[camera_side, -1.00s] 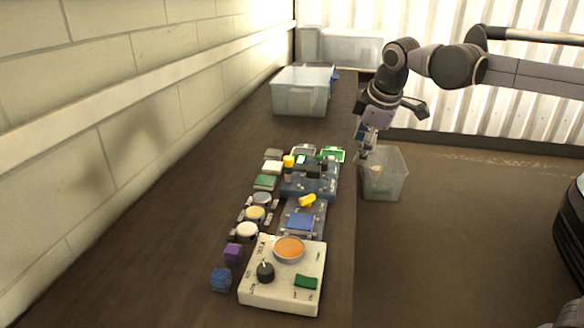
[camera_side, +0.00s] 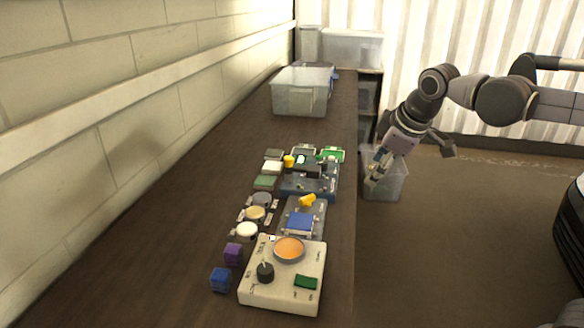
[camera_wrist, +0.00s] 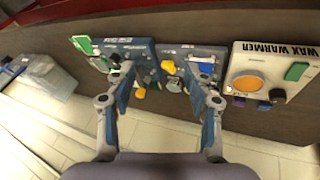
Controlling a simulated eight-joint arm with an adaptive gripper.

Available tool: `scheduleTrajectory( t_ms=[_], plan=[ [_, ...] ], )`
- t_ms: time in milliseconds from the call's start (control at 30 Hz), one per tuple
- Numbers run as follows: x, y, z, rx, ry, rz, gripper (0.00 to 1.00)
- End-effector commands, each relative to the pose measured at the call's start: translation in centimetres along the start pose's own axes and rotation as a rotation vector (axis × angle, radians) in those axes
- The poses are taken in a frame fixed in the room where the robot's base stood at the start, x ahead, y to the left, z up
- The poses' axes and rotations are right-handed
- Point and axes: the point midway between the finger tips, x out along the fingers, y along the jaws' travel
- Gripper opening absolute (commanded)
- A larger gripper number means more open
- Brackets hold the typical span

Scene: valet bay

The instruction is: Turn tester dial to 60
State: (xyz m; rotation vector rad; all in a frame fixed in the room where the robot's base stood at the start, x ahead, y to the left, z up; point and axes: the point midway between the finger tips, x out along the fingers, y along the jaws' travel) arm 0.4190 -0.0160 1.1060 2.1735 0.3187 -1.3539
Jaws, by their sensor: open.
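My gripper (camera_side: 375,175) hangs open and empty to the right of the bench edge, in front of the clear bin. In the wrist view its two blue fingers (camera_wrist: 160,82) are spread apart. A dark blue device (camera_side: 310,183) stands on the bench with small parts on it; it also shows in the wrist view (camera_wrist: 138,48). A grey-blue device (camera_side: 297,227) with a yellow knob (camera_side: 307,200) and blue patch stands before it. The cream wax warmer (camera_side: 283,297) has a black knob (camera_side: 265,271) and orange disc. I cannot tell which device is the tester or read any dial setting.
Round tins (camera_side: 256,213), coloured pads (camera_side: 265,182), a purple cube (camera_side: 233,253) and a blue cube (camera_side: 221,279) lie left of the devices. A clear bin (camera_side: 396,184) stands beyond the bench edge. A grey tub (camera_side: 300,97) stands at the back.

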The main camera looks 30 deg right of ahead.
Motion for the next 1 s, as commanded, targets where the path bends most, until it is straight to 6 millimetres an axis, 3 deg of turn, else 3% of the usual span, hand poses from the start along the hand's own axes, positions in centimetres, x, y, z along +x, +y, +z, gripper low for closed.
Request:
scheduleTrajectory(
  t_ms=[133, 267, 433, 600, 800, 1000],
  plan=[
    [1.9, 0.5, -1.1, 0.029, 0.049, -0.019, 0.53],
    [5.8, 1.7, -3.5, 0.099, 0.170, -0.053, 0.53],
    [11.3, 4.7, -5.8, 0.231, 0.377, -0.065, 0.53],
    [15.3, 8.4, -5.9, 0.373, 0.563, -0.029, 0.53],
    [17.6, 11.4, -4.6, 0.492, 0.695, 0.024, 0.53],
    [18.3, 12.2, -4.3, 0.525, 0.730, 0.040, 0.53]
  ],
)
